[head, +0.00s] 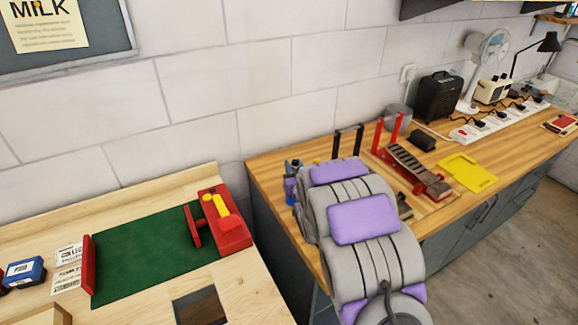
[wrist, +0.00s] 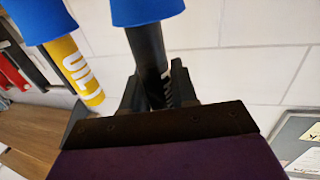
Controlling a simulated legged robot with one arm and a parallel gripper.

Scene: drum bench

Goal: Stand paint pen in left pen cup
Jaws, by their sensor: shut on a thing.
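My gripper (wrist: 155,92) is shut on a black paint pen (wrist: 148,52) with white lettering, partly hidden between the jaws. A wider blue cylindrical piece (wrist: 145,9) meets the pen at the top of the wrist view. I cannot tell if it is part of the pen or a cup around it. To its left is a yellow lettered cylinder (wrist: 78,70), at a similar blue piece (wrist: 38,18). In the head view my arm hides the gripper and pen; small blue things (head: 291,199) show beside it. No pen cup is clearly identifiable.
The wooden bench (head: 268,170) holds a red-framed pedal (head: 410,160), a yellow tray (head: 468,172), a grey pot (head: 398,115) and a black case (head: 438,97). The wall is close behind.

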